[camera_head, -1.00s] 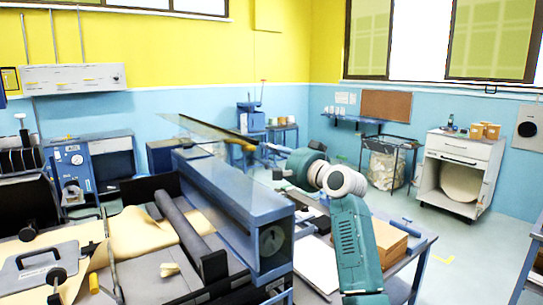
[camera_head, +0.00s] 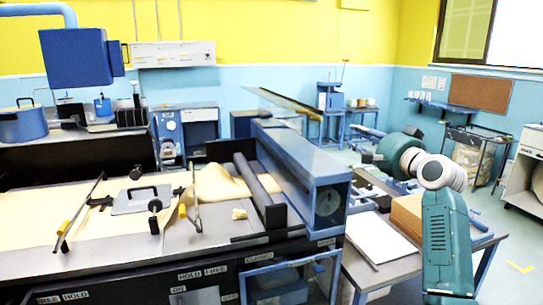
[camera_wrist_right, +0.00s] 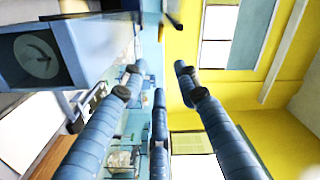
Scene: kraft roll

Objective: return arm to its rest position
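My right arm (camera_head: 447,235) is teal with a white joint. It rises at the right of the head view and reaches back to my right gripper (camera_head: 357,143), which is small and partly hidden behind the wrist. In the right wrist view the gripper (camera_wrist_right: 160,82) shows blue segmented fingers spread apart with nothing between them. It is in the air, beyond the blue beam end of the machine (camera_head: 325,195) and to its right. My left gripper is in neither view.
The machine's beam end also shows in the right wrist view (camera_wrist_right: 38,55), close beside the fingers. A side table carries a white sheet (camera_head: 372,238) and a cardboard box (camera_head: 407,212). A long bed with kraft paper (camera_head: 30,215) lies left.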

